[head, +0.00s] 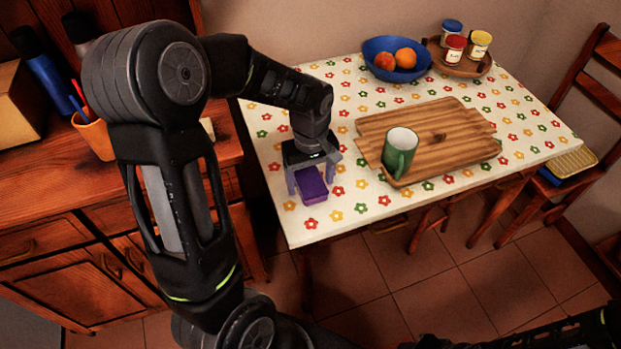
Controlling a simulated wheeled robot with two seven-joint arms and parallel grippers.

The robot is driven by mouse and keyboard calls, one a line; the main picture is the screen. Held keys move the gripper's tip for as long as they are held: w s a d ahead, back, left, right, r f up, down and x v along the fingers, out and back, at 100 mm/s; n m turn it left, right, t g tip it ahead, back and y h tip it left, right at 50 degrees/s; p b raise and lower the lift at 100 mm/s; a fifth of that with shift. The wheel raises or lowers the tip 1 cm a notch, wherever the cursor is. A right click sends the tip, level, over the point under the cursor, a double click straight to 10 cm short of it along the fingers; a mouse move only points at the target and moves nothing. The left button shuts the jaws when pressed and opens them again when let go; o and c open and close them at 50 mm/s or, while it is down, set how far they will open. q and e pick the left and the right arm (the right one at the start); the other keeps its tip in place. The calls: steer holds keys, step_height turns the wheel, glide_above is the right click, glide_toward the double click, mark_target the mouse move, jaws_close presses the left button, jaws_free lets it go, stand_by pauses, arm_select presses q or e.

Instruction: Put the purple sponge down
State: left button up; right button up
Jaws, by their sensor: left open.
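The purple sponge (312,187) lies on the flowered tablecloth, near the table's left front corner. My left gripper (312,181) is directly over it, pointing down. Its fingers are open, one on each side of the sponge. I cannot tell whether either finger touches it. The back part of the sponge is hidden under the gripper. The gripper of my right arm is not in view; only dark parts of that arm show at the bottom right.
A wooden board (440,133) with a green mug (399,155) on it lies right of the sponge. Behind are a blue fruit bowl (380,68) and a round wooden tray (481,69) with several jars. The tablecloth (345,222) is clear in front of the sponge.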

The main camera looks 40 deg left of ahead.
mark_target(310, 182)
arm_select(q)
steer(key=shift+r, duration=0.25)
step_height(310, 182, up, 12)
stand_by(0.3)
steer(key=shift+f, duration=0.1)
stand_by(0.7)
